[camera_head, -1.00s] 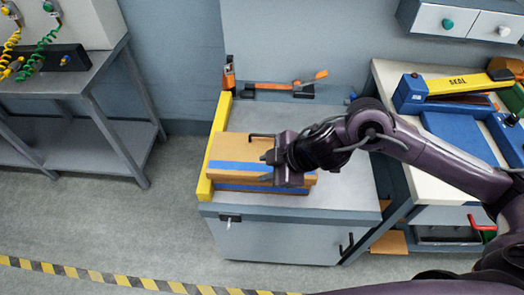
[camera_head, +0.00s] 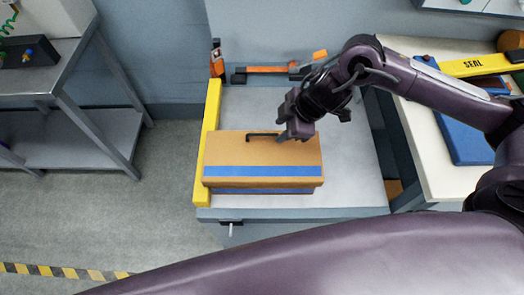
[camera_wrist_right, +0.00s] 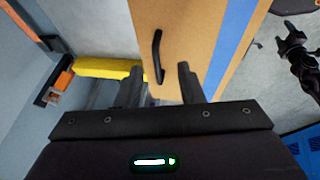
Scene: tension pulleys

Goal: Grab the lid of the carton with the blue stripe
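The brown carton (camera_head: 225,150) with the blue stripe (camera_head: 262,171) lies on the grey bench top against a yellow rail. Its lid has a dark bar handle (camera_head: 262,134) near the far edge. In the right wrist view the handle (camera_wrist_right: 157,55) stands on the brown lid (camera_wrist_right: 185,30), beyond and between my finger lines. My right gripper (camera_head: 285,132) is above the lid, by the right end of the handle. Its two fingers (camera_wrist_right: 160,85) are apart with nothing between them. A dark jointed part (camera_wrist_right: 297,55) at the right edge may be my left gripper; its fingers are unclear.
The yellow rail (camera_head: 208,135) borders the carton's left side. An orange-and-black clamp bar (camera_head: 265,70) lies at the bench's back. A white table with a blue and yellow sealer (camera_head: 475,65) stands at right. Grey bench top (camera_head: 350,160) right of the carton is clear.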

